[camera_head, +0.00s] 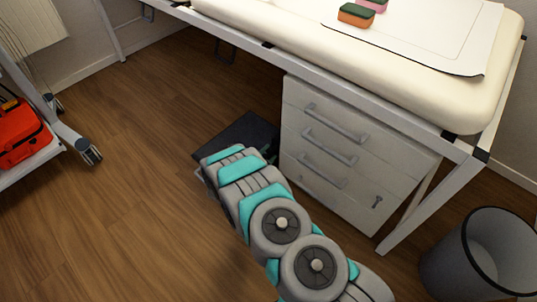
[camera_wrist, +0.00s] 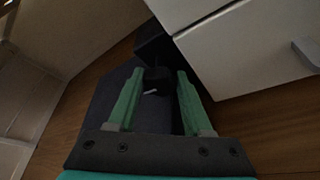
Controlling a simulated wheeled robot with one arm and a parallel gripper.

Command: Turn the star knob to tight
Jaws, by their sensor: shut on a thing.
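In the wrist view, my gripper (camera_wrist: 159,76) has its two green fingers on either side of a dark knob (camera_wrist: 157,80), and it is shut on it. A short pale mark shows by the knob's near side. The knob's star outline and any tight or loose label are too dark to make out. A dark block lies just behind the knob. A dark, flat-looking base (camera_wrist: 105,100) spreads below and to the left. In the head view, this dark base (camera_head: 250,130) is on the floor beside the drawer unit, and my arm hides the knob and fingertips.
A white drawer unit (camera_head: 335,150) stands close to the right of my gripper, under a padded table (camera_head: 400,75). Two sponges (camera_head: 356,15) lie on the table. A bin (camera_head: 480,255) is at right. A cart with a red case (camera_head: 20,130) is at left. The wooden floor between is clear.

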